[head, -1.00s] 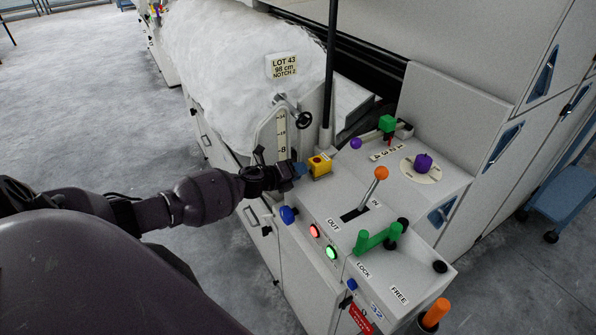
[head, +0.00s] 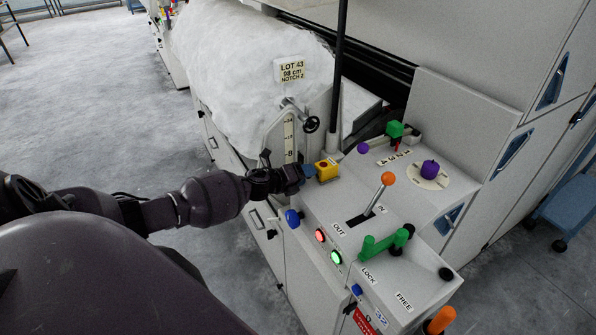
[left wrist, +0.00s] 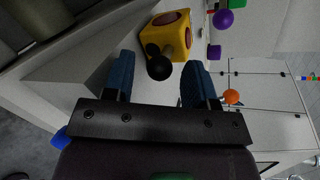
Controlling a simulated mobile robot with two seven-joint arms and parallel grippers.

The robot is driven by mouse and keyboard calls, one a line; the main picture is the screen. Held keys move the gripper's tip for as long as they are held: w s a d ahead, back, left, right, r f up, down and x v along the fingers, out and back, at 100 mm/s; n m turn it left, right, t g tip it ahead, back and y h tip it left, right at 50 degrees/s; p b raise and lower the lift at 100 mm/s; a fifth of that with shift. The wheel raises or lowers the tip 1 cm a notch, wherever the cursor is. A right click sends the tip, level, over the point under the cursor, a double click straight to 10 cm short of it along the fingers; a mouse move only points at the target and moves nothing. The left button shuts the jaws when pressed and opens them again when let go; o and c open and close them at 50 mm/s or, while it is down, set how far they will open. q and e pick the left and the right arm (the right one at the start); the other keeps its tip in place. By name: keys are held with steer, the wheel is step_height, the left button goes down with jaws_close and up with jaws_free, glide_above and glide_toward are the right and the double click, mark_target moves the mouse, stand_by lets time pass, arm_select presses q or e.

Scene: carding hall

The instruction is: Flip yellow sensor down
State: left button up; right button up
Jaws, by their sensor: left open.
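The yellow sensor (head: 327,171) is a small yellow box at the back left corner of the console top. In the left wrist view the yellow sensor (left wrist: 172,22) shows dark red round patches and a short lever with a black ball knob (left wrist: 159,67). My left gripper (head: 306,174) is just left of the yellow sensor in the head view. In the left wrist view its blue fingers (left wrist: 158,76) are apart, with the black knob in the gap between them. Whether a finger touches the knob cannot be told. My right gripper is not in view.
An orange-knobbed lever (head: 387,179), green handle (head: 383,244), purple knob (head: 429,169) and green block (head: 394,129) stand on the console. A blue knob (head: 292,218) juts from its left edge. A black post (head: 338,75) and handwheel (head: 311,124) rise behind my gripper.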

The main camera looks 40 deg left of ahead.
arm_select(q)
steer(key=shift+f, duration=0.1)
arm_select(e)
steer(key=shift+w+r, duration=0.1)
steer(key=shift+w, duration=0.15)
arm_select(q)
steer(key=shift+s+d, duration=0.1)
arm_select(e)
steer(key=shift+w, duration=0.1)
